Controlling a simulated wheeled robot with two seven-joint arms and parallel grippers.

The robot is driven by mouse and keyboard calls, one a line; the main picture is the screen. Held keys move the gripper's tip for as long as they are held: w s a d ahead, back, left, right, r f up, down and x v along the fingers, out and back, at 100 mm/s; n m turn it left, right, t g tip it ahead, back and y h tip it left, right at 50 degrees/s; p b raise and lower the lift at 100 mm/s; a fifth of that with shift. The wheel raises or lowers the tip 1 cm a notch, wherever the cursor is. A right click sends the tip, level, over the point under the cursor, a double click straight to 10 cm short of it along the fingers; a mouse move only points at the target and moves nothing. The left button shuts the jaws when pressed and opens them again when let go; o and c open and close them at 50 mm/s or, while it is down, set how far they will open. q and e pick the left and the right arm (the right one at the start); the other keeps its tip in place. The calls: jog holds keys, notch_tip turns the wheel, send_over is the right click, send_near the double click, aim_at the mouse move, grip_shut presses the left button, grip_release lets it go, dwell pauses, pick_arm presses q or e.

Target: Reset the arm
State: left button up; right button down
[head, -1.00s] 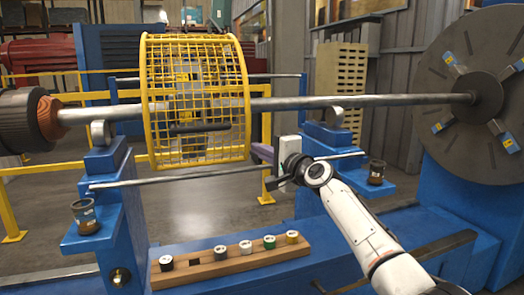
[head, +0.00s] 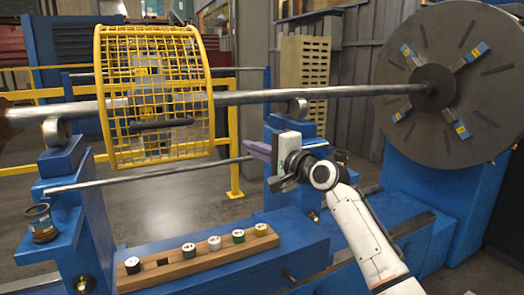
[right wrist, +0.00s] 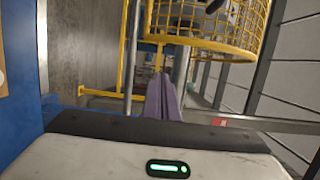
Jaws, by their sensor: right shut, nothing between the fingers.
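My right gripper (head: 255,148) shows in the head view at the end of the white right arm, held above the blue stand base. Its purple fingers point left and away, and they also show in the right wrist view (right wrist: 164,98). The fingers lie together with nothing between them. In the head view the gripper is right of the yellow cage (head: 155,95) and below the long metal shaft (head: 320,94), apart from both. My left gripper is not in view.
A wooden strip (head: 175,269) with several small coloured cylinders lies on the blue base (head: 285,237). A brown cup (head: 41,223) stands on the left bracket. A large grey disc (head: 440,130) stands at right. A thin rod (head: 150,178) crosses below the cage.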

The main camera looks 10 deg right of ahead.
jog(key=s+d+f+n+g+h, duration=0.2)
jog(key=s+d+f+n+g, duration=0.15)
jog(key=s+f, duration=1.1)
jog(key=s+d+f+n+g+h, duration=0.2)
jog(key=s+f+n+g+h, duration=0.15)
jog(key=s+f, duration=1.1)
jog(key=s+d+f+n+g+h, duration=0.1)
jog(key=s+d+f+n, duration=0.2)
jog(key=s, duration=0.5)
jog(key=s+d+f+n+g+h, duration=0.1)
jog(key=s+d+f+g+h, duration=0.2)
jog(key=s, duration=0.5)
jog(key=s+d+f+n, duration=0.2)
jog(key=s+d+f, duration=0.25)
jog(key=s, duration=0.35)
jog(key=w+a+f+t+y, duration=0.1)
jog(key=w+a+f+t, duration=0.1)
jog(key=f, duration=0.4)
jog(key=w+a+f+t+y, duration=0.1)
jog(key=w+a+f+t, duration=0.1)
jog(key=a+f, duration=0.2)
jog(key=shift+f, duration=1.6)
jog(key=shift+a, duration=0.1)
